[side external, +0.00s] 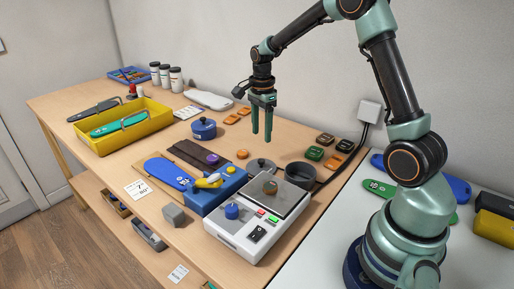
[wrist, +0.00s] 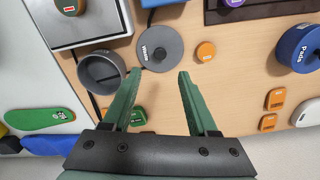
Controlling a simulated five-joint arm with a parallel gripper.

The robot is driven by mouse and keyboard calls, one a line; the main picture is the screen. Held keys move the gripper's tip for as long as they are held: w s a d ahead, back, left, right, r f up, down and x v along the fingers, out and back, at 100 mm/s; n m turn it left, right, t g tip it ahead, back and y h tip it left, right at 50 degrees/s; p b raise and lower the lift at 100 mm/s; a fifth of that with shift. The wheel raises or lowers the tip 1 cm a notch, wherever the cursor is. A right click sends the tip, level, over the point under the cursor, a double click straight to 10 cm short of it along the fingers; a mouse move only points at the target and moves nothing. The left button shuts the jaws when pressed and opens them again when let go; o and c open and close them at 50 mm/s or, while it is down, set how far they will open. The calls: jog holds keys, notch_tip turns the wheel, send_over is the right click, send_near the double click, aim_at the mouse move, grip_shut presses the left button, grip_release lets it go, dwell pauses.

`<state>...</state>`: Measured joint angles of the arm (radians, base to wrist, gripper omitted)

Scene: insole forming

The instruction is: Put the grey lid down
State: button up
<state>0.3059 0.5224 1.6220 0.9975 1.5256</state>
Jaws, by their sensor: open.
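The grey lid (wrist: 147,60) is a flat round disc with a dark knob and white lettering. It lies on the wooden table beside the open grey pot (wrist: 86,70). In the side view the lid (side external: 256,163) is behind the white press, left of the pot (side external: 300,172). My gripper (side external: 262,136) points down above the table, near the lid. In the wrist view its two green fingers (wrist: 160,72) are apart with nothing between them, and the lid shows just beyond the tips.
A white machine with a grey plate (side external: 290,203) stands in front of the lid. A blue lidded pot (side external: 204,130) is to the left. Small orange and green pieces (side external: 314,153) lie near the wall. A yellow bin (side external: 150,128) holds insoles.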

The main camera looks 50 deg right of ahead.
jog(key=s+a+r+n+t, duration=0.1)
jog(key=s+a+r+n, duration=0.25)
jog(key=r+n, duration=0.2)
jog(key=s+a+r+n+t, duration=0.2)
jog(key=s+a+r+n, duration=0.1)
jog(key=a+r+n, duration=0.25)
jog(key=s+a+r+n+t, duration=0.2)
jog(key=s+a+n, duration=0.2)
jog(key=s+n, duration=0.4)
jog(key=shift+s+a+n+t, duration=0.25)
jog(key=shift+a+n+t, duration=0.1)
jog(key=shift+n, duration=0.65)
